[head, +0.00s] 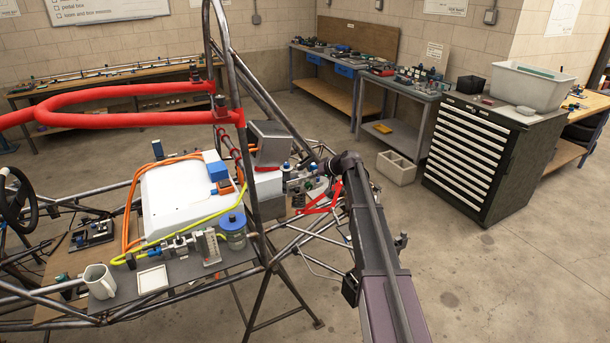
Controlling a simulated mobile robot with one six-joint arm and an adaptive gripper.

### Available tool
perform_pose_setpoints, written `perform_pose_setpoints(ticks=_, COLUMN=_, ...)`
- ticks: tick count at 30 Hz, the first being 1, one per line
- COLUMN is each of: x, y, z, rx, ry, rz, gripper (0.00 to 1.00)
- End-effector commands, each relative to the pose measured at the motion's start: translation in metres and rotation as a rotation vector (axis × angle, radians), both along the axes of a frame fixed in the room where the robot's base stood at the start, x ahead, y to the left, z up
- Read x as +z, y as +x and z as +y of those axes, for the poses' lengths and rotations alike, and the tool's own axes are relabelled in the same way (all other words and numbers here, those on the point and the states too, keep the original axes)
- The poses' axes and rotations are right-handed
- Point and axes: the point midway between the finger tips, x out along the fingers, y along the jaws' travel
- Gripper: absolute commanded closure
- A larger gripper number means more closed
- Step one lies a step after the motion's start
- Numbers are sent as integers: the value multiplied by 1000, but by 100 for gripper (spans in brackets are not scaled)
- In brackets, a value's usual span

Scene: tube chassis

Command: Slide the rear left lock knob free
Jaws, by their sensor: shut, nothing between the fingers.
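My arm rises from the bottom right to a dark joint beside the rear of the tube chassis (255,195). My gripper (318,186) is small there, among metal and blue fittings at the rear of the chassis, and looks shut and empty. Its fingertips are hard to make out against the clutter. I cannot pick out the rear left lock knob with certainty; it is too small or hidden. A white housing (178,200) sits in the chassis, with a blue block (217,171) and a small orange part (223,187) at its rear edge.
Red wishbone tubes (322,204) and slanting frame tubes lie close around my gripper. A grey box (270,143) stands just left of it. A mug (100,281), a white tray (152,279) and a jar (232,231) stand on the near shelf. Open floor lies right.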

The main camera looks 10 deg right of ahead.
Motion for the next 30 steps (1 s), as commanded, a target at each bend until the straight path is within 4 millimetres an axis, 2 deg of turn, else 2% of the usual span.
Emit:
perform_pose_setpoints(ticks=3, x=14, y=-11, z=-10, rx=-1, ry=0, rz=-1, gripper=100)
perform_pose_setpoints(ticks=12, x=34, y=-30, z=-30, rx=1, ry=1, rz=0, gripper=100)
perform_pose_setpoints(ticks=19, x=39, y=-36, z=-38, rx=1, ry=-1, rz=-1, gripper=100)
perform_pose_setpoints(ticks=30, x=39, y=-37, z=-38, rx=2, ry=0, rz=0, gripper=100)
